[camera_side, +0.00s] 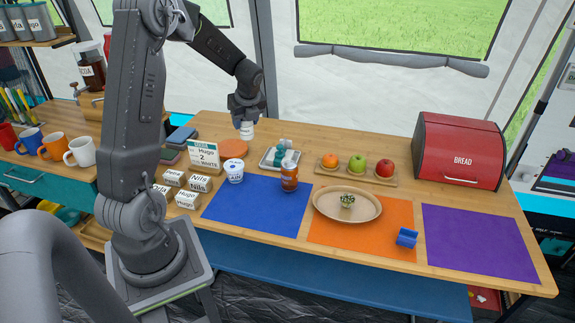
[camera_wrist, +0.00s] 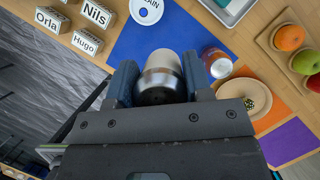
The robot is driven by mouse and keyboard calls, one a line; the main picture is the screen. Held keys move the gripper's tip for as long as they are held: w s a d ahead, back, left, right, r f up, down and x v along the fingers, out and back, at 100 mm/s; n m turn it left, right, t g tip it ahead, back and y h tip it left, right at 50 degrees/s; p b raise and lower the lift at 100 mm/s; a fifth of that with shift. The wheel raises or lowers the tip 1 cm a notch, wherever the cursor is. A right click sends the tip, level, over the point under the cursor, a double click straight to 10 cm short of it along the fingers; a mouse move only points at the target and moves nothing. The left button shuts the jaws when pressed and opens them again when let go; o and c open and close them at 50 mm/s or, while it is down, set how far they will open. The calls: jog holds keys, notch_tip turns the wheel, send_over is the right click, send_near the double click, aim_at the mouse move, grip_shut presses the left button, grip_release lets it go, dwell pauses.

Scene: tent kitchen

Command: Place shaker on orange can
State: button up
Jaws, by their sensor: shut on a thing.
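My gripper (camera_side: 245,112) is shut on the shaker (camera_wrist: 160,76), which has a pale end and a silvery metal band. In the side view, the shaker (camera_side: 246,131) hangs below the fingers, pale with a label too small to read. It is raised over the back of the table. The orange can (camera_side: 289,177) stands upright on the back right part of the blue mat, in front and to the right of my gripper. In the wrist view, the can (camera_wrist: 216,64) is to the right of the shaker, apart from it.
A fruit board (camera_side: 350,174), a plate (camera_side: 372,209) on the orange mat and a red bread box (camera_side: 460,152) are right. The purple mat (camera_side: 480,243) is clear.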

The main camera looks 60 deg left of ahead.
jog(key=shift+w+d+f, duration=1.05)
jog(key=shift+w+f, duration=0.65)
jog(key=shift+w, duration=0.15)
jog(key=shift+w+d+f, duration=1.1)
jog(key=shift+w+f, duration=0.55)
jog(key=shift+w, duration=0.25)
jog(key=shift+w+d+f, duration=1.05)
jog(key=shift+w+f, duration=0.65)
jog(key=shift+w, duration=0.15)
jog(key=shift+f, duration=0.1)
jog(key=o, duration=1)
jog(key=shift+c, duration=0.2)
